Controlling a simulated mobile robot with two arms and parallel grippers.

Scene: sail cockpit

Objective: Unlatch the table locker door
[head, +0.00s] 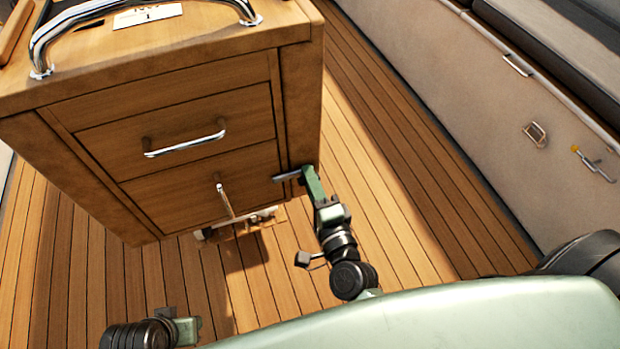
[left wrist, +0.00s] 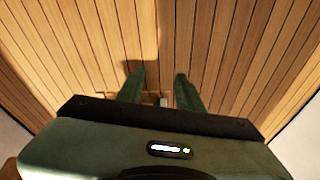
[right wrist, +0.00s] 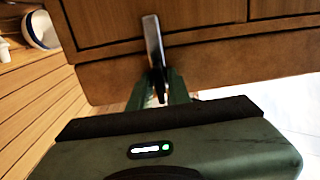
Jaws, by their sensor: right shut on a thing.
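The wooden table locker (head: 60,120) stands at the left of the head view. Its lower door (head: 170,195) appears closed and has a bar handle (head: 225,200). A grey latch lever (head: 286,176) lies roughly level at the door's right edge; it also shows as a silver bar in the right wrist view (right wrist: 153,42). My right gripper (head: 306,178) is shut on the lever's end, at the locker's right front corner. My left gripper (left wrist: 158,88) is open and empty over the floor, well apart from the locker; its fingers show in the left wrist view.
A drawer with a chrome handle (head: 185,146) is above the door. A chrome rail (head: 90,12) is fixed on the table top. Slatted floor (head: 400,190) is clear to the right, up to the cream bench side (head: 470,80) with small metal fittings.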

